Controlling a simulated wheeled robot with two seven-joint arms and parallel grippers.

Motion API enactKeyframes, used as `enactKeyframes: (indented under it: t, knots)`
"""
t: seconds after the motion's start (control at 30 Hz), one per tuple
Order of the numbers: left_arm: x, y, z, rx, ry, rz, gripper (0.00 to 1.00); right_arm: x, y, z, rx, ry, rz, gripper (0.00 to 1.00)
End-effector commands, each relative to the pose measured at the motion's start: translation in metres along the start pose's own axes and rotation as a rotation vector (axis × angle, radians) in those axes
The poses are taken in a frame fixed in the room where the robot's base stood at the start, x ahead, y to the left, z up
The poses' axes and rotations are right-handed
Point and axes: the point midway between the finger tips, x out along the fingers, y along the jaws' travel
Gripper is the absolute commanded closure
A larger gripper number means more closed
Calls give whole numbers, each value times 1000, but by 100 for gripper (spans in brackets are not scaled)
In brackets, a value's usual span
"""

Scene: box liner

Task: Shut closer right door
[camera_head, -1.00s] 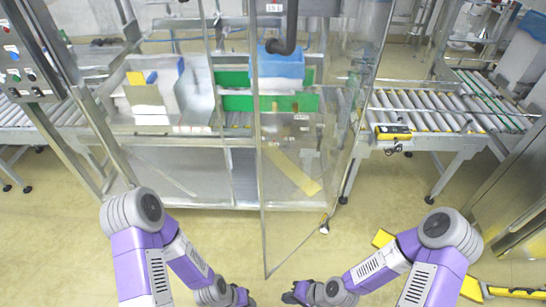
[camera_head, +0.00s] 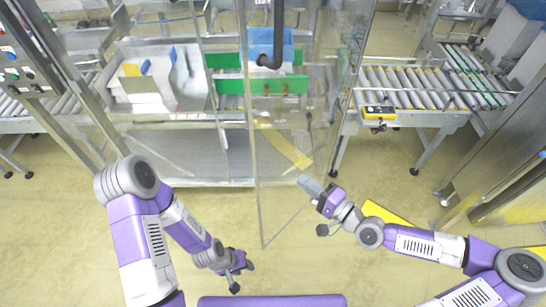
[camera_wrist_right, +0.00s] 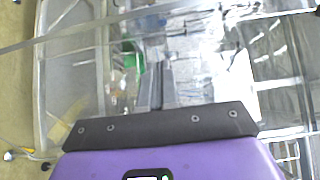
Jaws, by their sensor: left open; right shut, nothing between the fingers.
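The transparent door (camera_head: 285,195) stands open at the machine's front. Its metal-edged free side reaches toward me, with its lower corner low in the head view. My right gripper (camera_head: 309,185) is shut and empty, close to the door's right-hand face; I cannot tell whether it touches. Its closed fingers (camera_wrist_right: 155,85) show in the right wrist view, pointing toward the machine. My left gripper (camera_head: 243,268) is left of and nearer to me than the door's lower corner. It is clear of the door, its jaws small in view.
A green-barred machine (camera_head: 225,85) with a blue box (camera_head: 272,45) is behind the door. A roller conveyor (camera_head: 425,88) stands at right, a control panel (camera_head: 22,55) at upper left.

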Motion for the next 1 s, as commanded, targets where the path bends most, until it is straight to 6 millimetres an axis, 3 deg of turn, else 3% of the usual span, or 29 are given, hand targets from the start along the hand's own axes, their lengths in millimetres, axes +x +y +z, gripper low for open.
enactKeyframes:
  t: [0.7,1.0]
  knots:
    - [-3,1,0,0,0,0,57,103,0,1,-3,-2,2,100]
    - [-5,2,0,0,0,0,57,124,1,0,-2,0,3,100]
